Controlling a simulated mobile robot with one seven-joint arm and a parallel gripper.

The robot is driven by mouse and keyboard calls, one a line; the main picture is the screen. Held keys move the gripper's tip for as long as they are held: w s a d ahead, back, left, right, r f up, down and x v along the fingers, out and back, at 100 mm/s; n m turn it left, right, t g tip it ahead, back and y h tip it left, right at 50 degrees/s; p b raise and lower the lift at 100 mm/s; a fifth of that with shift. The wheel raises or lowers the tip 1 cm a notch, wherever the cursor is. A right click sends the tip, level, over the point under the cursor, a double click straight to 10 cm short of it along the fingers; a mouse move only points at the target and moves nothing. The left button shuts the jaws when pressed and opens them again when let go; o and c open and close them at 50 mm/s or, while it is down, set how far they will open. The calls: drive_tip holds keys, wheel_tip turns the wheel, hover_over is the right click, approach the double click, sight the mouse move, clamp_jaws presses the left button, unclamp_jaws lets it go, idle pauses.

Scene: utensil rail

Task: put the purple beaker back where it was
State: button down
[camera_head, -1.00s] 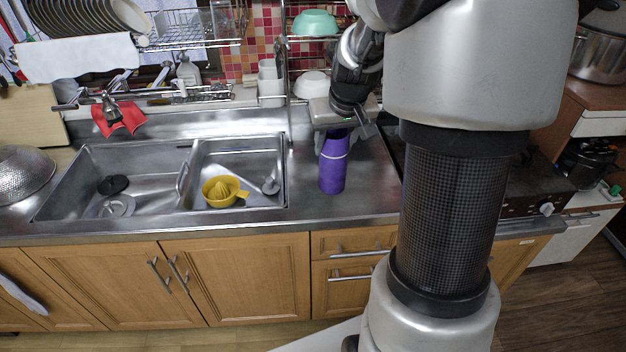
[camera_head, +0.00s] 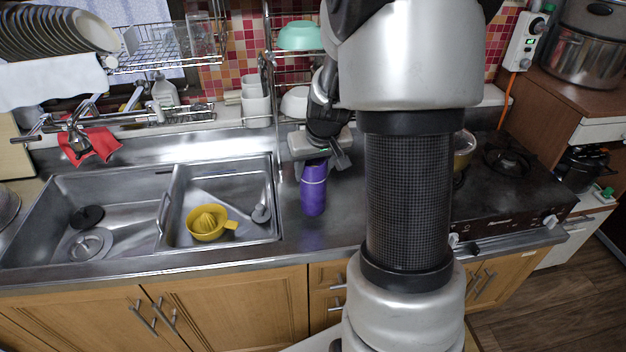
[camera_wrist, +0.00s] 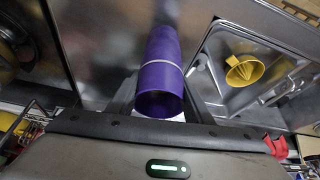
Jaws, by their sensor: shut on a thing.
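The purple beaker (camera_head: 313,190) is upright at the steel counter, just right of the sink. It is tall, with a pale band around it. My gripper (camera_head: 316,160) is shut on its upper part from above and behind. In the wrist view the beaker (camera_wrist: 161,75) stands between the fingers of my gripper (camera_wrist: 160,100), its open rim towards the camera. I cannot tell whether its base touches the counter.
The sink (camera_head: 175,215) with a yellow juicer (camera_head: 207,222) lies left of the beaker. Behind stand white cups (camera_head: 256,105), a white bowl (camera_head: 294,103) and a wire rack with a green bowl (camera_head: 300,36). A stove (camera_head: 510,190) is at the right. Bare counter (camera_head: 345,215) lies right of the beaker.

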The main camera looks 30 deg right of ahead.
drive_tip(key=shift+f, duration=1.55)
drive_tip(key=c, duration=0.9)
unclamp_jaws()
drive_tip(key=shift+f, duration=0.1)
drive_tip(key=shift+r, duration=0.35)
drive_tip(key=v, duration=1.1)
drive_tip(key=shift+r+p, duration=0.3)
drive_tip(key=shift+p, duration=0.05)
drive_tip(key=shift+s, duration=0.1)
